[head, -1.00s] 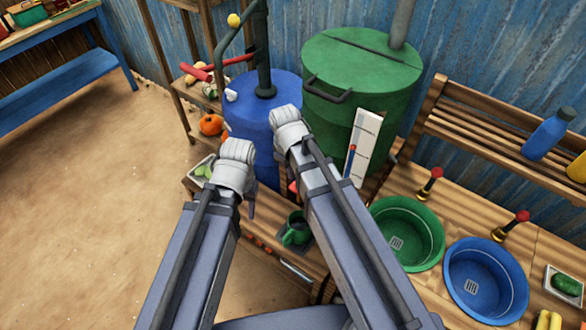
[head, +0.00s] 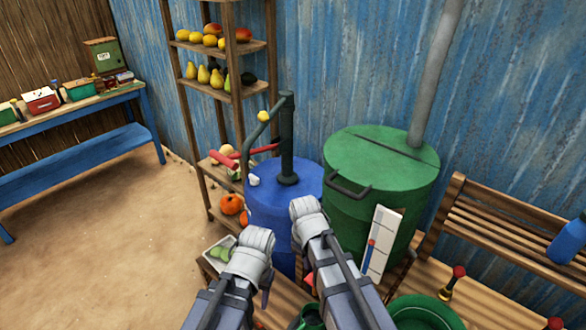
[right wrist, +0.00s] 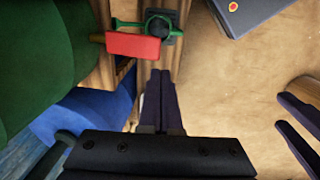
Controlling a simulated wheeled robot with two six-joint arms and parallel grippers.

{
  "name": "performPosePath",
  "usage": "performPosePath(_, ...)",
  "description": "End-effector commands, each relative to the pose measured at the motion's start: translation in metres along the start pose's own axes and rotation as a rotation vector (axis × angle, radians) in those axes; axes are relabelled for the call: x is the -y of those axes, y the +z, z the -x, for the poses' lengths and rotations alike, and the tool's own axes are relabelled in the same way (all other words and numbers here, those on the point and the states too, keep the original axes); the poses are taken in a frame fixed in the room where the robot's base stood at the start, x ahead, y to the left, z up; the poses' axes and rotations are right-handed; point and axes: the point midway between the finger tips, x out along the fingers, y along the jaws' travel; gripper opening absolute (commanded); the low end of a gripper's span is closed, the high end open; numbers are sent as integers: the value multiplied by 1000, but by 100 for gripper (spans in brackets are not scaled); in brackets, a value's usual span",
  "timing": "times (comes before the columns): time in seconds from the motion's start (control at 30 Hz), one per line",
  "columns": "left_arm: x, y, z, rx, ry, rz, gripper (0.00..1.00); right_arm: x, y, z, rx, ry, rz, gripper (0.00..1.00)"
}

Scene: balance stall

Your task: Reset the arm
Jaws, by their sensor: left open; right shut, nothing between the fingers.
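In the head view both my arms reach in from the bottom, with the wrists bent down. My left gripper (head: 266,290) hangs over the wooden bench, mostly hidden by its own wrist. In the right wrist view its two dark fingers stand apart at the right edge, with nothing between them (right wrist: 280,110). My right gripper (right wrist: 162,72) points down with both fingers together and empty. In the head view its fingers are hidden by my arm. A red block (right wrist: 133,45) and a green mug (right wrist: 158,26) lie just beyond its fingertips, apart from them.
A blue barrel (head: 262,205) with a pump and a green tank (head: 375,165) stand close behind my grippers. A white gauge board (head: 383,240) leans at the tank. A fruit shelf (head: 228,100) stands behind. The sandy floor (head: 110,230) at left is clear.

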Motion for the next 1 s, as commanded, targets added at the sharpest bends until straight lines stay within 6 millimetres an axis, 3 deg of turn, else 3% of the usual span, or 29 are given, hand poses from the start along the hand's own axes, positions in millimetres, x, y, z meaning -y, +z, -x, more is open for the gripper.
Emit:
performPosePath(0.07, 0, 0, -1, 0, 0, 0, 50, 8, 4, 0, 5, -3, -22, 0)
performPosePath(0.3, 0, 0, -4, 0, 0, 0, 50, 69, 40, 3, 67, -22, -290, 0)
performPosePath(0.43, 0, 0, -5, 0, 0, 0, 50, 89, 53, 4, 93, -23, -399, 0)
performPosePath(1.0, 0, 0, -5, 0, 0, 0, 50, 93, 55, 5, 103, -22, -442, 0)
